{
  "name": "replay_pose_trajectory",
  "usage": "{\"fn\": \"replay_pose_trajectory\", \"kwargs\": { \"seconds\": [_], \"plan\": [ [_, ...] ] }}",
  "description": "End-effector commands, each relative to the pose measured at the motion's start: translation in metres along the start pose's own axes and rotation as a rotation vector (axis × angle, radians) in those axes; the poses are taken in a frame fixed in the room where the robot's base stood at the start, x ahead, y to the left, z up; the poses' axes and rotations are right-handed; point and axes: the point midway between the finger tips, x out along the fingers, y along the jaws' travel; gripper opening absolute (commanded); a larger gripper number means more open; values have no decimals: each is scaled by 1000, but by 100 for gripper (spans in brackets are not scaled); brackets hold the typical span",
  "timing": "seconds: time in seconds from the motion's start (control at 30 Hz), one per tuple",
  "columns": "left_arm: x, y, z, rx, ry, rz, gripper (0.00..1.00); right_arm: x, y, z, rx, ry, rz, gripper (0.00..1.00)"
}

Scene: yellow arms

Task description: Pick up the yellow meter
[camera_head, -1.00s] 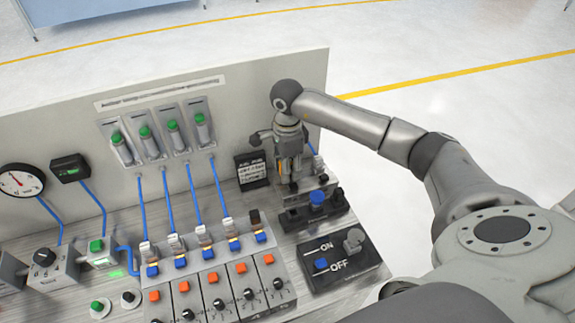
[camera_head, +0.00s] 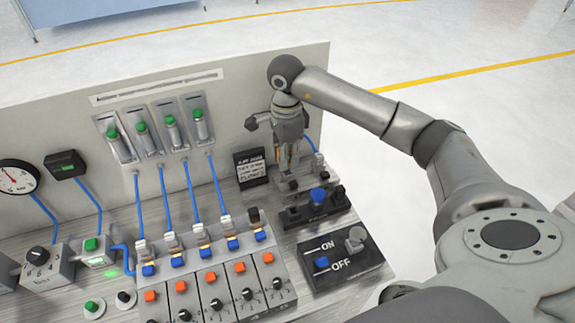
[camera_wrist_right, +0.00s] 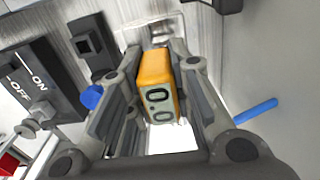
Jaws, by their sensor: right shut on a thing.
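In the head view my right gripper (camera_head: 291,150) points down at the right end of the panel, and hides nearly all of the meter. Whether the meter still touches the stand below cannot be told. My left gripper is not in view.
A grey stand (camera_head: 300,186) and a black block with a blue knob (camera_head: 318,196) are close below the gripper. An ON/OFF switch box (camera_head: 343,258) lies nearer.

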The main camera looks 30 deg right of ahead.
Motion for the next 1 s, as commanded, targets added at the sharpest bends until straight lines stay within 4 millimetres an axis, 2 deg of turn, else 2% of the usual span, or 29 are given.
{"fn": "replay_pose_trajectory", "kwargs": {
  "seconds": [0.23, 0.5, 0.7, 1.0],
  "plan": [
    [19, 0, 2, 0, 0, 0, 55, -50, 36, 24, -6, 1, -8, 0],
    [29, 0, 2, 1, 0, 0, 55, -74, 82, 55, -6, 2, -5, 0],
    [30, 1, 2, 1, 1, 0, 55, -84, 101, 68, -2, 1, -2, 0],
    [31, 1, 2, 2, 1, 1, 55, -88, 109, 73, 0, 1, 1, 0]
  ]
}}
